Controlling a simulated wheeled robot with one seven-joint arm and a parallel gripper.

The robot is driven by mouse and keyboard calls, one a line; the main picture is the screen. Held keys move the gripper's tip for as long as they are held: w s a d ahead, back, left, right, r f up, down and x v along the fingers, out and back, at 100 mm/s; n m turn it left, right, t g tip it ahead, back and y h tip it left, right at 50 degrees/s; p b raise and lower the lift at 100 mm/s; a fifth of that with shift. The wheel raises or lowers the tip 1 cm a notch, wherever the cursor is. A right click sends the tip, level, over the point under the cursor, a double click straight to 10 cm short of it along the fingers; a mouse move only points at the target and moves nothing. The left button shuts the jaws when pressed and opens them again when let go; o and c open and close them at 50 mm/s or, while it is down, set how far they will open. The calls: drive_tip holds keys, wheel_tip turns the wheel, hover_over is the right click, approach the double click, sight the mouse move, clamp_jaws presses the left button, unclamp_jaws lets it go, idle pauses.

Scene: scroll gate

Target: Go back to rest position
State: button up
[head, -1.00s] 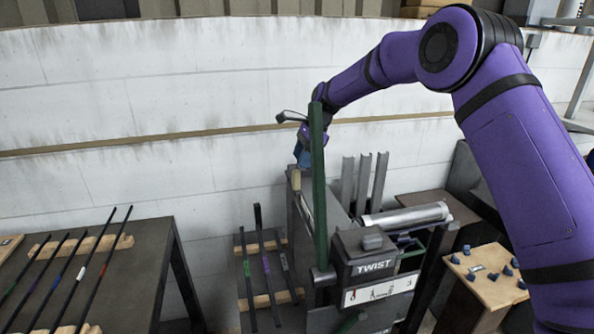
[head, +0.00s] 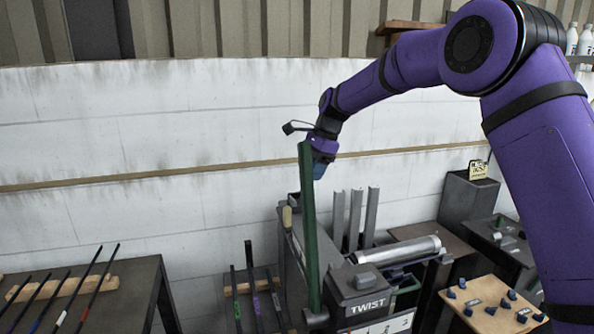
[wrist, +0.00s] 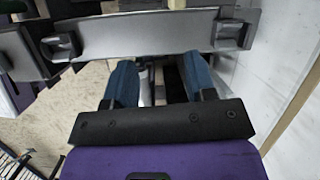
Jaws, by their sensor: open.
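My gripper (head: 319,172) is in the head view, raised above the twisting machine (head: 364,293) and partly behind its upright green lever (head: 308,230). In the wrist view my gripper (wrist: 165,80) has its two blue fingers spread apart, with nothing held between them. Beyond the fingertips a grey metal part (wrist: 150,35) crosses the picture; I cannot tell which part of the machine it is.
A dark table with rods on wooden rests (head: 65,287) stands at the left. A wooden board with blue pieces (head: 490,305) is at the right. Grey upright channels (head: 355,220) stand behind the machine. A white wall (head: 150,130) runs along the back.

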drive_tip(key=s+d+r+n+t+h, duration=0.1)
drive_tip(key=s+d+r+n+t, duration=0.15)
drive_tip(key=s+d+r, duration=0.7)
drive_tip(key=s+d+r+n+t+h, duration=0.1)
drive_tip(key=s+d+r+n, duration=0.5)
drive_tip(key=s, duration=0.6)
drive_tip(key=s+d+f+n, duration=0.1)
drive_tip(key=s+d+f, duration=0.1)
drive_tip(key=s, duration=0.6)
drive_tip(key=s+d+f+n+t+h, duration=0.1)
drive_tip(key=s+d+f+n, duration=0.1)
drive_tip(key=s+d, duration=0.3)
drive_tip(key=s+d+f+n+t+h, duration=0.1)
drive_tip(key=s+d+f, duration=0.1)
drive_tip(key=s, duration=0.9)
drive_tip(key=shift+d+f+n, duration=0.3)
drive_tip(key=shift+d+n, duration=0.05)
drive_tip(key=shift+d, duration=0.5)
drive_tip(key=shift+c, duration=0.5)
